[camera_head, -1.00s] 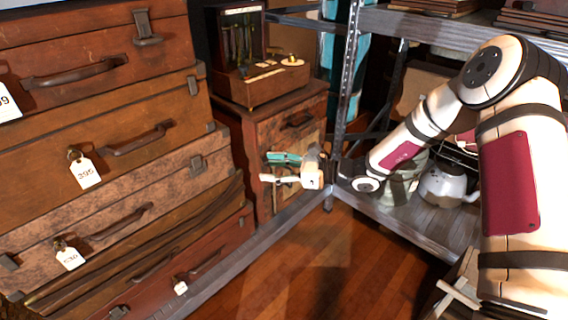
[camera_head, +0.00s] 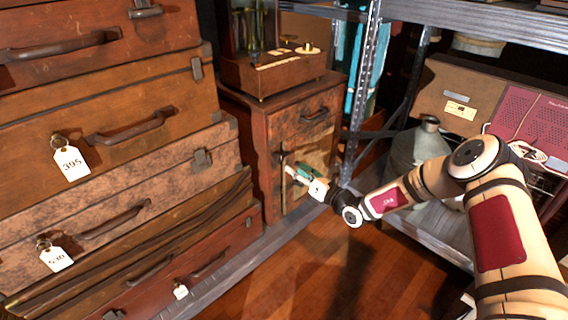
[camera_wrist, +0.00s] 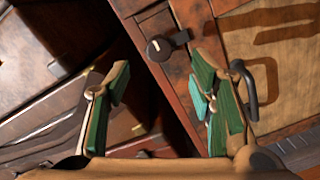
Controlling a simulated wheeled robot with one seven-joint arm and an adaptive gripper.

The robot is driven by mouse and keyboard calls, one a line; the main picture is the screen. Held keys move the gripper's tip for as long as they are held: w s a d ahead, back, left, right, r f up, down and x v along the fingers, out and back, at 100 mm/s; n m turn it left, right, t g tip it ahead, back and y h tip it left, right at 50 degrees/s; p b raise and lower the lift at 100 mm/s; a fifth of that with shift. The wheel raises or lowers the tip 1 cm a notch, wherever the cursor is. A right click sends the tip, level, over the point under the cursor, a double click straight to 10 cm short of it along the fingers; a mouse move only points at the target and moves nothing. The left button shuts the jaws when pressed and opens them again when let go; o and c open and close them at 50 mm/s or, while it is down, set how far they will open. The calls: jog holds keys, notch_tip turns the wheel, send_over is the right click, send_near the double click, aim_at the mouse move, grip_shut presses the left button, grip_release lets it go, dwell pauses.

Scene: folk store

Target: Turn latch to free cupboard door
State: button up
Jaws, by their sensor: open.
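The small wooden cupboard (camera_head: 258,140) stands between the stacked suitcases and the metal shelf, with a drawer above its door (camera_head: 318,158). In the wrist view, the latch (camera_wrist: 160,48) is a round dark knob with a short bar pointing right across the door's left edge. A dark curved door handle (camera_wrist: 250,92) is to its right, partly behind my right finger. My gripper (camera_head: 298,174) is in front of the door. In the wrist view, my gripper (camera_wrist: 160,100) is open and empty, its green-padded fingers apart, with the latch ahead between and beyond the tips. Contact with the door cannot be told.
Stacked suitcases (camera_head: 120,140) with price tags fill the left side. A wooden box with instruments (camera_head: 275,72) sits on the cupboard. A metal shelf post (camera_head: 362,90) rises close to my arm on the right. The wooden floor (camera_head: 330,270) in front is clear.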

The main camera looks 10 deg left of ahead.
aim_at(281, 159)
jog(key=b+x, duration=0.1)
jog(key=x, duration=0.6)
jog(key=shift+w+a+b, duration=0.15)
jog(key=shift+a+b, duration=0.05)
jog(key=shift+b, duration=0.2)
jog(key=c, duration=1.2)
